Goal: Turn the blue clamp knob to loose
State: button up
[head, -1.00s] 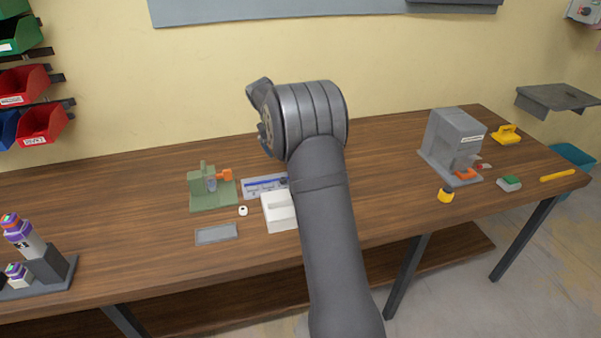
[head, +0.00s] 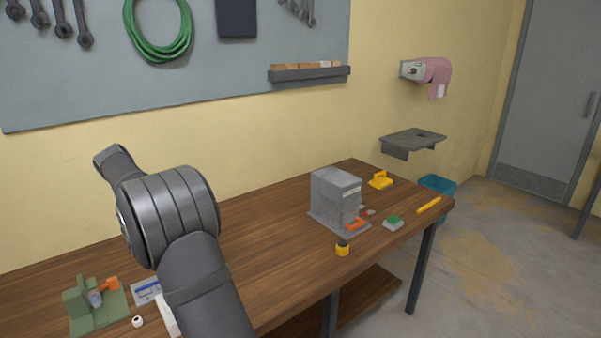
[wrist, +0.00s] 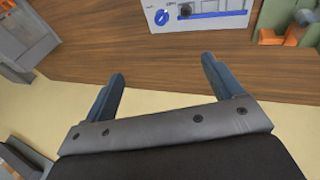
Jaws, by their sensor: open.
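A pale panel (wrist: 200,22) lies at the top of the wrist view. On it are a round blue knob (wrist: 162,17), a long blue bar and a small dark part. The panel also shows in the head view (head: 146,291), at lower left, partly hidden by my arm. I cannot tell the knob's setting. My gripper (wrist: 162,85) is open, with its two dark blue fingers apart and nothing between them. The fingers are apart from the panel, with bare wood between in the wrist view. My gripper is not visible in the head view.
A green fixture (head: 85,309) with an orange lever stands beside the panel, near a small white ring (head: 138,321). A grey machine box (head: 335,195) stands at the right, with a yellow-capped piece (head: 342,249) before it. The wooden bench (head: 265,248) between is clear.

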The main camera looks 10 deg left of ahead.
jog(key=shift+f, duration=0.1)
jog(key=c, duration=0.7)
jog(key=shift+o, duration=0.2)
jog(key=w+d+f+m+g+y, duration=0.1)
jog(key=d+f+m+g+y, duration=0.25)
jog(key=f+m, duration=0.3)
jog(key=w+d+f+m+g+y, duration=0.1)
jog(key=d+f+m+g+y, duration=0.1)
jog(key=d+f+m+g, duration=0.45)
jog(key=w+d+f+m+t+y, duration=0.55)
jog(key=w+d+m+y, duration=0.3)
jog(key=m, duration=0.55)
jog(key=shift+y, duration=0.3)
jog(key=x, duration=1.1)
jog(key=r+x, duration=0.1)
jog(key=x, duration=0.4)
jog(key=shift+s+a+f, duration=0.2)
jog(key=shift+s+a, duration=0.1)
jog(key=shift+a, duration=0.25)
jog(key=c, duration=1)
